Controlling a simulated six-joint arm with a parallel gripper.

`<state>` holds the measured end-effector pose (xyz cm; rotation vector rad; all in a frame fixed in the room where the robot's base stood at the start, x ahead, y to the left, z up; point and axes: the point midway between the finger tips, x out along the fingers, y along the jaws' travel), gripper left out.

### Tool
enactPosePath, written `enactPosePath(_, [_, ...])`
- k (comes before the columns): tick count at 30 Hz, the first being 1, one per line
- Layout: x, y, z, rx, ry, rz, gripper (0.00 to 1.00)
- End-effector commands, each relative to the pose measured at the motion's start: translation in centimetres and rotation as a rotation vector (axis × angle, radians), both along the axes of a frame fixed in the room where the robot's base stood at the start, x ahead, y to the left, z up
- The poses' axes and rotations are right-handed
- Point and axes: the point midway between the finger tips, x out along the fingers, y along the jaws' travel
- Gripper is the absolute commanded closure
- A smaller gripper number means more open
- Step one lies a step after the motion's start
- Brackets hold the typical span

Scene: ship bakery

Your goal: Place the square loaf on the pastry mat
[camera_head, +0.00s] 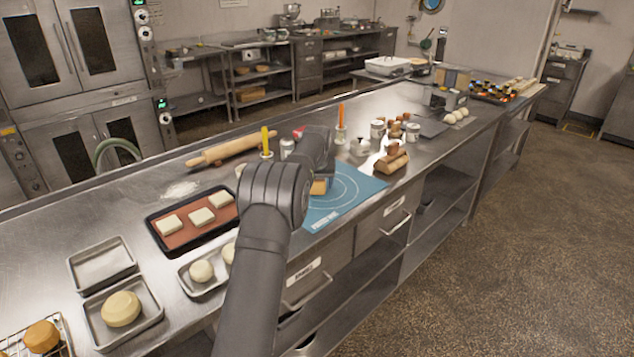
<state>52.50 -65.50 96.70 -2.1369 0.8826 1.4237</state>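The blue pastry mat (349,195) with white rings lies on the steel counter, partly covered by my arm in this view. A small orange-brown block (319,187), which looks like part of the square loaf, shows at the mat's left part, beside my arm. Most of it is hidden, and I cannot tell whether it rests on the mat or is held above it. My arm reaches over the counter to the mat's left side. My gripper's fingers are hidden behind the arm's own links, so their opening and any contact with the loaf do not show.
A dark tray (155,238) with pale squares and several dough pans are at left.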

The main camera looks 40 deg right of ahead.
Motion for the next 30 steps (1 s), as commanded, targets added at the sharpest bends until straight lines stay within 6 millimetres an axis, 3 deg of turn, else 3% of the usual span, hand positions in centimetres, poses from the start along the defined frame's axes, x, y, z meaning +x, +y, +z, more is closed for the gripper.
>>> enactPosePath(8, [0.0, 0.0, 0.0, 0.0, 0.0, 0.0, 0.28])
enactPosePath(13, [-0.2, 0.2, 1.1, -0.001, -0.001, 0.0, 0.28])
enactPosePath(24, [-2.2, 2.2, 8.1, 0.0, 0.0, -0.001, 0.28])
enactPosePath(30, [-3.0, 3.0, 10.7, 0.001, 0.002, -0.002, 0.28])
